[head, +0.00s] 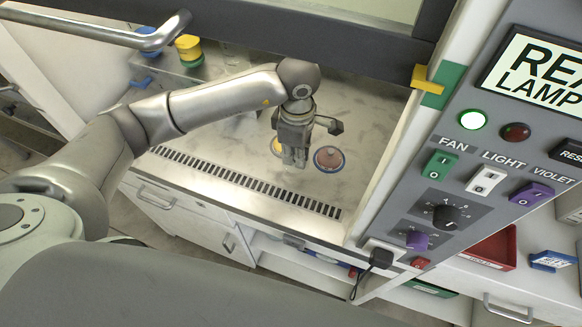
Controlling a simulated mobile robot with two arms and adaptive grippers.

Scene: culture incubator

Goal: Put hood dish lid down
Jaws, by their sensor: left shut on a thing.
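My left gripper (295,158) reaches into the hood from the left and points down over the steel work surface (250,190). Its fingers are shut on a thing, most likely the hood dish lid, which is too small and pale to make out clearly. A round dish with a reddish-brown middle and a blue rim (329,159) lies just right of the fingers. A yellow-rimmed round dish (276,147) lies just left of and behind them, partly hidden by the gripper. My right gripper is out of view.
A slotted vent grille (240,180) runs along the hood's front edge. The raised sash (330,40) crosses above my arm. A control panel (450,180) bounds the right side. Yellow and green containers (189,50) stand at back left. The surface right of the blue-rimmed dish is clear.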

